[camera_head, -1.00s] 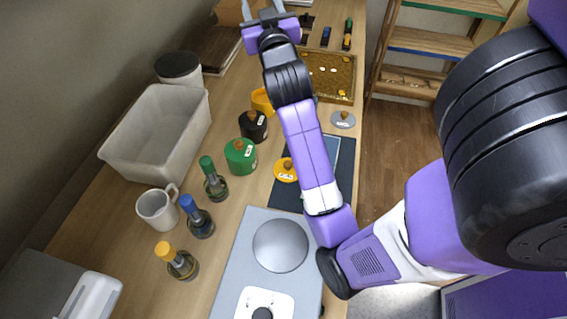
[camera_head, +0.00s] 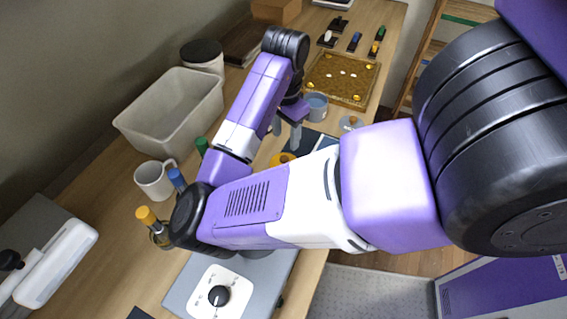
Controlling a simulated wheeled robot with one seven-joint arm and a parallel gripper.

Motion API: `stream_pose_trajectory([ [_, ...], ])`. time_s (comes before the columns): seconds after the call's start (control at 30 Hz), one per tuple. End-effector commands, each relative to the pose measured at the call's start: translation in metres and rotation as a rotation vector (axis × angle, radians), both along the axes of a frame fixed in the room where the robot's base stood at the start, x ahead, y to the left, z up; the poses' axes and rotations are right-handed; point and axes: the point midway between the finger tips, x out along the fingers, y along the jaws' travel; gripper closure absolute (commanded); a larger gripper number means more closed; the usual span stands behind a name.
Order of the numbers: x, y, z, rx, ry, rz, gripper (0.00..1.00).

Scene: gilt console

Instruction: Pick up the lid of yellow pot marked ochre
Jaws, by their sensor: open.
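The yellow lid (camera_head: 280,159) lies on the dark mat (camera_head: 306,147) in the head view. Only its upper part shows past my arm, and its label is hidden. My gripper (camera_head: 287,133) is open, with its fingers pointing down just above and behind the lid. The fingers appear empty and apart from the lid. The yellow pot is hidden behind my arm.
A blue-grey pot (camera_head: 317,105) stands just right of my gripper. A gold tray (camera_head: 345,80) is behind. A white bin (camera_head: 170,117), mug (camera_head: 154,180) and bottles stand left; a hot plate (camera_head: 185,286) is in front.

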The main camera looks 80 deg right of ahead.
Motion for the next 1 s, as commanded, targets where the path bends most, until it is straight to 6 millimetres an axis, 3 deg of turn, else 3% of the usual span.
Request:
stream_pose_trajectory([
  [0.7, 0.002, 0.009, -0.074, 0.011, -0.004, -0.005, 0.50],
  [0.97, 0.002, 0.009, -0.078, 0.009, -0.004, -0.006, 0.50],
  [1.0, 0.002, 0.009, -0.078, 0.009, -0.004, -0.006, 0.54],
])
